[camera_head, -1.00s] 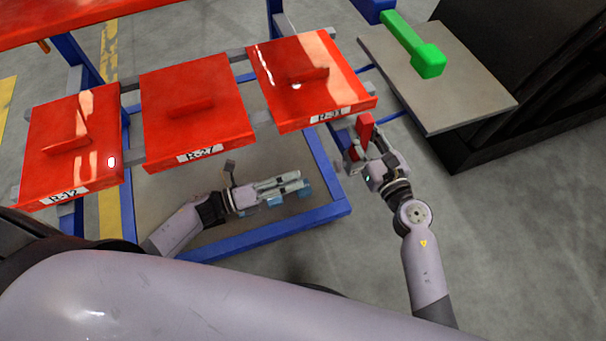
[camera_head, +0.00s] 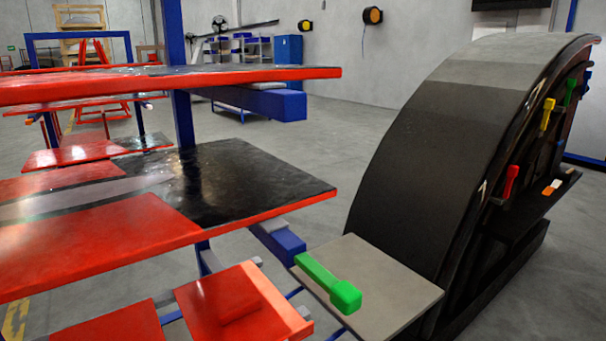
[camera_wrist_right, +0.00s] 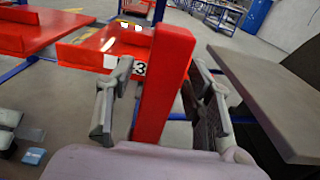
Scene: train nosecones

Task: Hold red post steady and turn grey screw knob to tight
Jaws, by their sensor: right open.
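The red post (camera_wrist_right: 163,85) stands upright, slightly tilted, in the middle of the right wrist view. My right gripper (camera_wrist_right: 160,104) is open, with one finger on each side of the post; a gap shows on both sides. Neither the post nor my right gripper shows in the head view now. Grey and blue parts at the left edge of the right wrist view look like part of my left gripper (camera_wrist_right: 14,128); its jaws cannot be made out. I cannot make out the grey screw knob in either view.
A grey board (camera_head: 405,289) with a green tool (camera_head: 330,284) on it lies at right of the head view; the board (camera_wrist_right: 270,95) is close right of my right gripper. Red panels (camera_head: 110,236) fill the left. A large black curved piece (camera_head: 430,135) stands behind the board.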

